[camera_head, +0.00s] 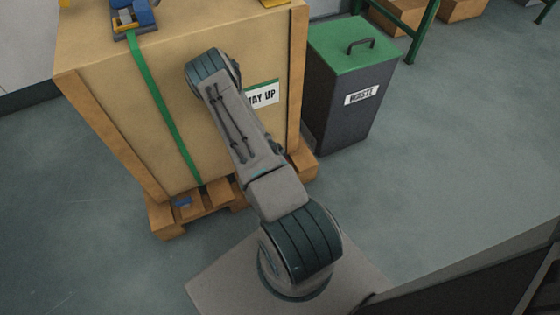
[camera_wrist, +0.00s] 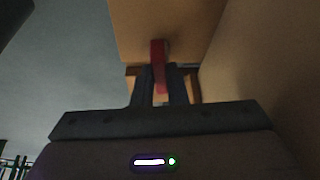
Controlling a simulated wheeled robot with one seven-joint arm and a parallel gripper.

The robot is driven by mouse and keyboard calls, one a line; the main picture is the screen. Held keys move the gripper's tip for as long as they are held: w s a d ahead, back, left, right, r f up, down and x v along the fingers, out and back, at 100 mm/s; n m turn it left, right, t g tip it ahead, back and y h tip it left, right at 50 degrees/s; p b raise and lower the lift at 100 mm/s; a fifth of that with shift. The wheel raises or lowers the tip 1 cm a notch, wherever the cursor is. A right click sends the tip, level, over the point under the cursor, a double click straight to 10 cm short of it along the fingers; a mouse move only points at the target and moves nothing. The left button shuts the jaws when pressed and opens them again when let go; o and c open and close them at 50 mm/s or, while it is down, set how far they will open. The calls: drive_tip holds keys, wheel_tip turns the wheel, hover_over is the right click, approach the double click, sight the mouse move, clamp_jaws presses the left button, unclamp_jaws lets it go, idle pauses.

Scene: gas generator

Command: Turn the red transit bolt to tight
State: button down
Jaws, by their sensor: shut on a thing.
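The red transit bolt (camera_wrist: 158,53) shows in the wrist view as a narrow red bar in front of a tan wooden surface. My gripper (camera_wrist: 161,85) is shut on it, with one dark finger on each side of the red bar. How far the bolt is turned cannot be told from this view. In the head view my arm reaches up to the large wooden crate (camera_head: 180,85), and the bolt and my gripper are hidden there.
The crate stands on a wooden pallet (camera_head: 165,222), with a green strap (camera_head: 165,110) and a blue-and-yellow buckle (camera_head: 132,15). A waste bin (camera_head: 335,115) with a green lid stands right of it. The floor at right is clear.

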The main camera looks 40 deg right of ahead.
idle(0.4)
drive_tip(key=c, duration=1.4)
unclamp_jaws()
drive_tip(key=shift+c, duration=0.2)
drive_tip(key=p+v, duration=0.5)
drive_tip(key=v, duration=0.8)
drive_tip(key=shift+r, duration=0.4)
drive_tip(key=shift+w, duration=0.1)
